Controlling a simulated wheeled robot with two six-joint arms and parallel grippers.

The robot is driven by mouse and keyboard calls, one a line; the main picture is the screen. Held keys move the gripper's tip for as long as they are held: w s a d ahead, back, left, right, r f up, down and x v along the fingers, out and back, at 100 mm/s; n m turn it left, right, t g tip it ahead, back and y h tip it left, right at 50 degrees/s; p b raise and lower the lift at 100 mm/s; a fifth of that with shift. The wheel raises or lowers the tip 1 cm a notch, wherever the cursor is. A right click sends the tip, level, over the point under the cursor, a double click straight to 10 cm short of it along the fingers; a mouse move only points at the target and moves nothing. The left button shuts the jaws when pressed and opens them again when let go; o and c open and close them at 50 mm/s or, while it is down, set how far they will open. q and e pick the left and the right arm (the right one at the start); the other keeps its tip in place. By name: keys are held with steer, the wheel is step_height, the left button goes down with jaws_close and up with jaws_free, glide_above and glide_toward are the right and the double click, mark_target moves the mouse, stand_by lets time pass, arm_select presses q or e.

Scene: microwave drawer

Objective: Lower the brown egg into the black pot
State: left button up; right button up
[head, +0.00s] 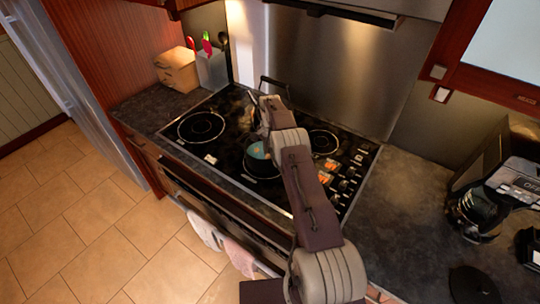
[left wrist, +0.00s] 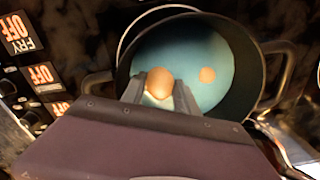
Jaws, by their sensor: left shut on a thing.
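The brown egg (left wrist: 159,82) is held between the two fingertips of my left gripper (left wrist: 158,92) in the left wrist view. The black pot (left wrist: 252,62) lies beyond it, with a pale blue inside, and the egg appears over the pot's opening. I cannot tell the egg's exact height. A round tan patch (left wrist: 207,75) shows inside the pot; it may be another egg or a reflection. In the head view the pot's blue inside (head: 259,150) shows beside my arm, which hides part of the pot. My right gripper is not in view.
The pot stands on a black stovetop (head: 222,155) with several burner rings and a row of knobs at the right. A wooden box (head: 177,70) and a utensil holder (head: 211,68) stand at the back left. A coffee maker (head: 478,212) stands on the right counter.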

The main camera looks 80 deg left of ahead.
arm_select(q)
steer(key=o, duration=0.9)
steer(key=shift+c, duration=0.2)
steer(key=shift+r, duration=0.1)
step_height(320, 180, up, 5)
steer(key=shift+a+f+b, duration=0.1)
steer(key=shift+f+b, duration=0.05)
steer(key=shift+b, duration=0.7)
step_height(320, 180, up, 3)
steer(key=shift+r+p, duration=0.2)
steer(key=shift+p, duration=0.1)
steer(key=shift+r, duration=0.45)
